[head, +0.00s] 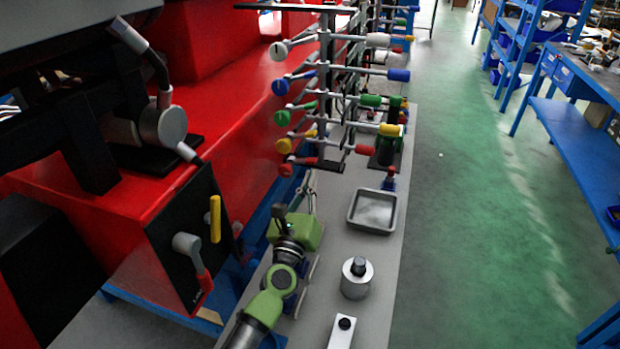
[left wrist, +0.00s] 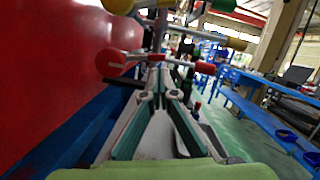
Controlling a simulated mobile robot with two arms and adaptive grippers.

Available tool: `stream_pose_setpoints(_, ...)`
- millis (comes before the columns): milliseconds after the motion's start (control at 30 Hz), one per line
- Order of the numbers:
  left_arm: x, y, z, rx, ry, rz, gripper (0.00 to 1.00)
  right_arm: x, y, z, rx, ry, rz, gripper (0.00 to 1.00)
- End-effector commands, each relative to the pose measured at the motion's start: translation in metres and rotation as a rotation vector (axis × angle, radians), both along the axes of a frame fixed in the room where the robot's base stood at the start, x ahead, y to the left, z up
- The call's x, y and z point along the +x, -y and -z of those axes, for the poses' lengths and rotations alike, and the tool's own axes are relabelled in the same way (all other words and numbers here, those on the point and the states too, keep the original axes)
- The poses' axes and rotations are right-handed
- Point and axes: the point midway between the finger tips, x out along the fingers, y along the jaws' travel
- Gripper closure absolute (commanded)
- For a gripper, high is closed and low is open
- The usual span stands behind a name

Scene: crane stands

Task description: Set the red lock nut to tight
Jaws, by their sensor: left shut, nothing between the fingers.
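The stand (head: 327,95) carries several stacked cross arms with coloured ends. Its lowest arm has a red round knob (head: 286,169) at the left and a red cylindrical end (head: 364,150) at the right. I cannot tell which of these is the lock nut, nor read any tight mark. In the left wrist view the red round knob (left wrist: 110,62) is left of the fingers and the red cylindrical end (left wrist: 205,67) is right. My left gripper (head: 309,180) is shut and empty, just below the red arm. It also shows in the left wrist view (left wrist: 158,72). My right gripper is not seen.
A red machine body (head: 240,115) stands close on the left. A grey tray (head: 353,222) and a metal cylinder (head: 357,280) sit on the narrow grey bench (head: 382,275). A black panel with handles (head: 172,235) is at lower left. The green floor (head: 480,200) is clear.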

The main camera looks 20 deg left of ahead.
Motion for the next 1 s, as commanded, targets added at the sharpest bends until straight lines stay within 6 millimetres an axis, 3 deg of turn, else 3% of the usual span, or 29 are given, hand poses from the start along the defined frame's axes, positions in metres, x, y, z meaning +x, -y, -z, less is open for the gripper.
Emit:
stream_pose_setpoints(200, -0.048, 0.001, 0.013, 0.003, -0.003, 0.0, 1.0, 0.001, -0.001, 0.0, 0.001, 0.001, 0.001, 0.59)
stream_pose_setpoints(433, -0.084, 0.002, 0.021, 0.002, -0.002, -0.001, 1.0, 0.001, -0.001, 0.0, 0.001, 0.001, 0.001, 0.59)
stream_pose_setpoints(600, -0.095, 0.003, 0.022, -0.001, 0.0, -0.001, 1.0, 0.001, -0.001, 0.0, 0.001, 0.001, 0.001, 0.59)
stream_pose_setpoints(1000, -0.096, 0.003, 0.023, -0.001, 0.001, -0.001, 1.0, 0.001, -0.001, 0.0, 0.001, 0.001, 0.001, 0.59)
